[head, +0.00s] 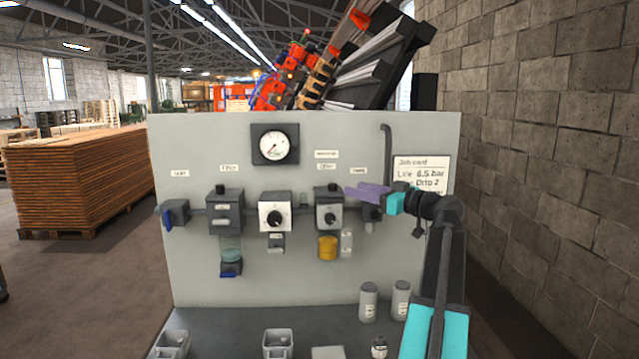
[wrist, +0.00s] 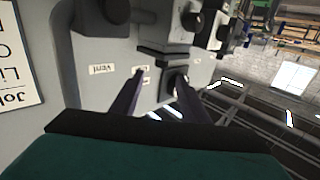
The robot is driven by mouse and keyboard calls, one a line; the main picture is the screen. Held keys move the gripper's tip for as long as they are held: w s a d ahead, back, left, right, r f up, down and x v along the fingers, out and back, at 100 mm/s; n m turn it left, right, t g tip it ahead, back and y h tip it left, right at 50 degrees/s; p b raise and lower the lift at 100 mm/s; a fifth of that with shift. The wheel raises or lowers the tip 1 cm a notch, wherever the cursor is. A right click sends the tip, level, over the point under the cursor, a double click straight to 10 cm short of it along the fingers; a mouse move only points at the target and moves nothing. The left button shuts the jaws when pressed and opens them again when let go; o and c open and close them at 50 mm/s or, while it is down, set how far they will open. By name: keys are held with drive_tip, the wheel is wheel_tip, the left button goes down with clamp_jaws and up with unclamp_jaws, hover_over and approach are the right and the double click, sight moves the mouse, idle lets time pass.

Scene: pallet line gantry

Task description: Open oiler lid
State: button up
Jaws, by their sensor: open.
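The oiler (head: 329,214) is a dark grey block on the upright panel, with a pale front dial and a yellow bowl (head: 328,248) below. A small black cap (head: 333,187), which looks like its lid, sits down on top. In the wrist view, which is upside down, the oiler block (wrist: 163,55) and black cap (wrist: 178,78) show just beyond the fingertips. My gripper (head: 352,190) has purple fingers, open and empty, just right of the cap in the head view. In the wrist view the gripper (wrist: 160,82) has the cap near one fingertip; contact cannot be told.
A gauge (head: 273,145) is above. The filter unit (head: 225,212) and a valve with a round knob (head: 275,214) are left of the oiler. A vertical pipe (head: 386,150) and job card (head: 421,174) are to the right. Grey bottles (head: 369,302) and bins (head: 278,343) stand on the bench below.

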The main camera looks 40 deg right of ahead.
sight(323, 188)
drive_tip(key=shift+w, duration=0.15)
drive_tip(key=w+p, duration=0.1)
drive_tip(key=w, duration=0.3)
drive_tip(key=w+a+p, duration=0.1)
drive_tip(key=w+p, duration=0.1)
drive_tip(key=w, duration=0.3)
drive_tip(key=w+p, duration=0.1)
drive_tip(key=w, duration=0.3)
drive_tip(key=shift+w+a, duration=0.15)
drive_tip(key=shift+w, duration=0.2)
clamp_jaws()
